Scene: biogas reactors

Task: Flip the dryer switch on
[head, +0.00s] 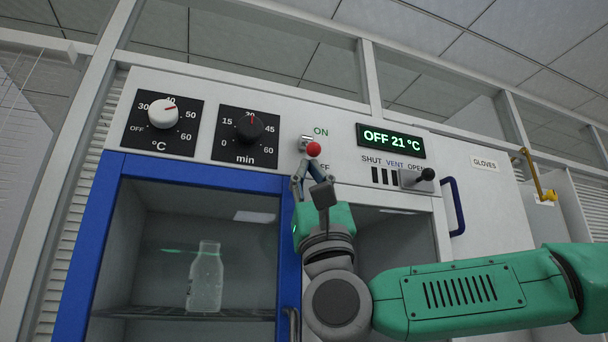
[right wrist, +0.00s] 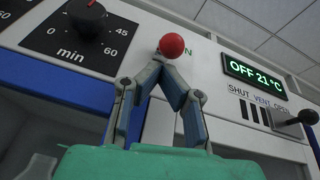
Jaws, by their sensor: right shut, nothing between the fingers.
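The dryer switch (head: 313,149) is a short lever with a red ball tip on the white panel, between the ON label and a partly hidden OFF label. Its red ball also shows in the right wrist view (right wrist: 172,45). The dryer display (head: 391,141) reads OFF 21 °C. My right gripper (head: 312,164) is shut and empty, its fingertips just below the red ball. In the right wrist view the closed fingertips (right wrist: 169,62) appear right under the ball; I cannot tell whether they touch it. My left gripper is not in view.
A white-capped °C knob (head: 163,114) and a black min knob (head: 250,129) are left of the switch. A vent lever (head: 418,178) is to the right. Below are a blue-framed door (head: 82,260) and a bottle (head: 206,279) on a shelf.

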